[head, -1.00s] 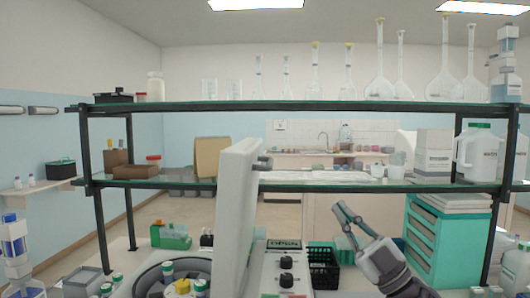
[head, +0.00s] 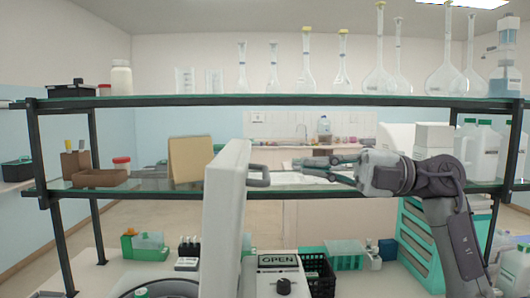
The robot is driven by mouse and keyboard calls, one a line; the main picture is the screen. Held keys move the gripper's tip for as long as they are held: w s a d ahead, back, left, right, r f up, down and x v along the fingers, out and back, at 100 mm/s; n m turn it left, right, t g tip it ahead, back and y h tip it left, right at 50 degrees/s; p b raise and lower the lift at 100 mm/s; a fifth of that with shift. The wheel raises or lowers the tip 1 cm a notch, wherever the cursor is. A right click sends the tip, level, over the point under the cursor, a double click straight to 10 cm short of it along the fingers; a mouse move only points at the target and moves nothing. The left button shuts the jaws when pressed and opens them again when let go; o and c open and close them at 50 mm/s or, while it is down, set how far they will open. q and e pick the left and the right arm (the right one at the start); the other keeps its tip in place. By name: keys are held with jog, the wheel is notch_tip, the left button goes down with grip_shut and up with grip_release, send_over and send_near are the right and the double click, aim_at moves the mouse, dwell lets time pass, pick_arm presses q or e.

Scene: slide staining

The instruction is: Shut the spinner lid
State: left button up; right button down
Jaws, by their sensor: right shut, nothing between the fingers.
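The spinner lid (head: 222,215) is a white panel standing raised, almost upright, with a grey handle (head: 259,176) on its right side. The spinner's bowl (head: 158,288) is partly in view at the bottom edge, with a capped tube in it. The spinner's control panel (head: 279,262) has an OPEN label and a dark knob. My right gripper (head: 306,168) is shut and empty, pointing left. It appears at about the handle's height, a little to the right of it and apart from it. My left gripper is out of view.
A two-level glass shelf (head: 120,188) spans the bench behind the lid, with flasks above and boxes below. A black basket (head: 317,272) and a green rack (head: 344,254) stand right of the spinner. A teal drawer unit (head: 418,240) stands farther right.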

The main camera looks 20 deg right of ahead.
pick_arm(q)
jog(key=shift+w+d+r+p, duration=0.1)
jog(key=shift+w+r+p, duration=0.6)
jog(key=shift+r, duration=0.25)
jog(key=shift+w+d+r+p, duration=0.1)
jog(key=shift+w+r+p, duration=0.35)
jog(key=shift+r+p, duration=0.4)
pick_arm(e)
jog(key=x, duration=0.8)
jog(key=shift+w, duration=0.3)
